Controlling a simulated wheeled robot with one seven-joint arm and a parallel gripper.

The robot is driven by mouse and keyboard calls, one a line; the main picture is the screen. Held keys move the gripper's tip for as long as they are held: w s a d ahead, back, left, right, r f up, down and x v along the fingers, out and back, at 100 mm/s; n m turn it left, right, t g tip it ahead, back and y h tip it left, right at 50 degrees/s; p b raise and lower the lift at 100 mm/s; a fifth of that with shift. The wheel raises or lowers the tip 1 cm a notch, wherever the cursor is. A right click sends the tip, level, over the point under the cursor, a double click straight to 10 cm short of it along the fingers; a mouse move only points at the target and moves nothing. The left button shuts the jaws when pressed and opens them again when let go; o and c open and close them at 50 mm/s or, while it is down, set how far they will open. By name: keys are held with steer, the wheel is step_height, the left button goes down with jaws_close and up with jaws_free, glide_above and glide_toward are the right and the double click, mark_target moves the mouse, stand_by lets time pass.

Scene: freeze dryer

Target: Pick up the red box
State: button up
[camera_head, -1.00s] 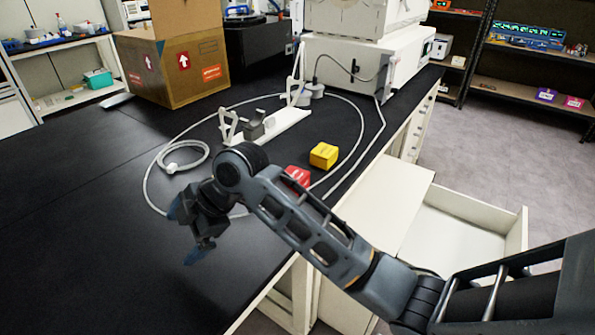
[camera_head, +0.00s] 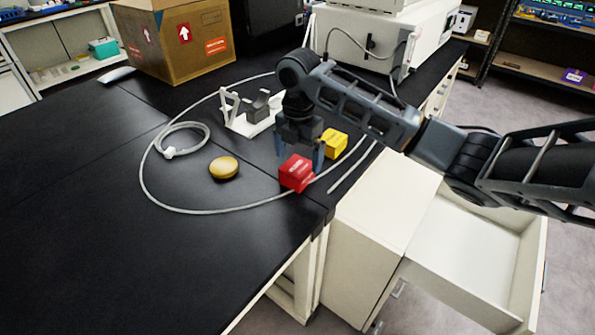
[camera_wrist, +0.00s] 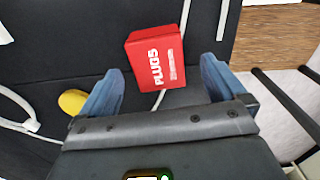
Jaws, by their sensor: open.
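The red box (camera_head: 297,172) sits on the black bench near its right edge. In the wrist view the red box (camera_wrist: 155,57), with white lettering reading "PLUGS", lies ahead of and between the two blue fingertips. My gripper (camera_head: 300,160) points down just behind the box in the head view, its fingers spread to either side. The gripper is open and empty in the wrist view (camera_wrist: 160,80). I cannot tell how high the fingertips are above the bench.
A yellow box (camera_head: 334,143) stands just behind the red box. A round yellow object (camera_head: 223,168) lies to the left. A white tube (camera_head: 205,211) loops around them. A white stand (camera_head: 240,122) is behind. An open drawer (camera_head: 465,260) juts out at right.

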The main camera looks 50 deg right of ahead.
mark_target(297, 166)
steer(key=shift+w+a+f, duration=0.1)
steer(key=shift+a+f, duration=0.05)
steer(key=shift+f, duration=2.05)
steer(key=c, duration=1.1)
